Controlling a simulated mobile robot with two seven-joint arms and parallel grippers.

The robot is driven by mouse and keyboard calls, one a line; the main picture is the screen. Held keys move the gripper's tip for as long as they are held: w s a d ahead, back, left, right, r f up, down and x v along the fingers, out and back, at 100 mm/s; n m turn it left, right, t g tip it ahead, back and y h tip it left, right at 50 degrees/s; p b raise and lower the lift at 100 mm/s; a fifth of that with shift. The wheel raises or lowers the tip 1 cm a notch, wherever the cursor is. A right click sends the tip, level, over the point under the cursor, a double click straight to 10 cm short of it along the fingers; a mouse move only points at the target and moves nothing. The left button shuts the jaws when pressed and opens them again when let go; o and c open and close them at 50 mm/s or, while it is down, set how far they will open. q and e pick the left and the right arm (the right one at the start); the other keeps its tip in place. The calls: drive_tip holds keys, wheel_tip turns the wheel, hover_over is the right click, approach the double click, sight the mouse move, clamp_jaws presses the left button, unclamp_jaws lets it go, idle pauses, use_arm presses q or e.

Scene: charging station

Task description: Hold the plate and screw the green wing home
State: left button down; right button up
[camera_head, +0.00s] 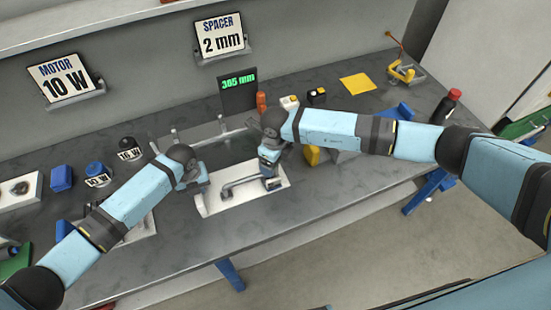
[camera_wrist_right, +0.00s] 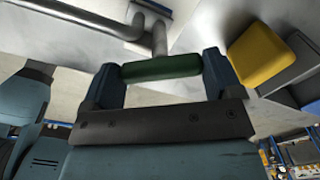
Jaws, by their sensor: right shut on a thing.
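The white plate (camera_head: 250,197) lies on the grey bench, with a bent grey pipe (camera_head: 238,184) on it. It also fills the area behind the fingers in the right wrist view. My left gripper (camera_head: 203,184) is low at the plate's left edge; its jaws are too small to read, and I cannot tell whether it touches the plate. My right gripper (camera_head: 269,172) is above the plate's right end. In the right wrist view its two fingers (camera_wrist_right: 160,72) are shut on the ends of the green wing (camera_wrist_right: 162,66).
A yellow block (camera_head: 312,156) stands just right of the plate and shows close to the right finger in the wrist view (camera_wrist_right: 262,58). A dark display (camera_head: 238,88) reads 365 mm. Signs read MOTOR 10 W and SPACER 2 mm. The front bench right of the plate is clear.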

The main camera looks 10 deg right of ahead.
drive_tip(key=m, duration=0.5)
drive_tip(key=shift+m, duration=0.4)
idle(0.4)
drive_tip(key=o, duration=0.7)
drive_tip(key=shift+o, duration=0.2)
drive_tip(key=shift+r, duration=0.1)
wheel_tip(320, 180, up, 12)
use_arm(q)
drive_tip(key=c, duration=0.9)
unclamp_jaws()
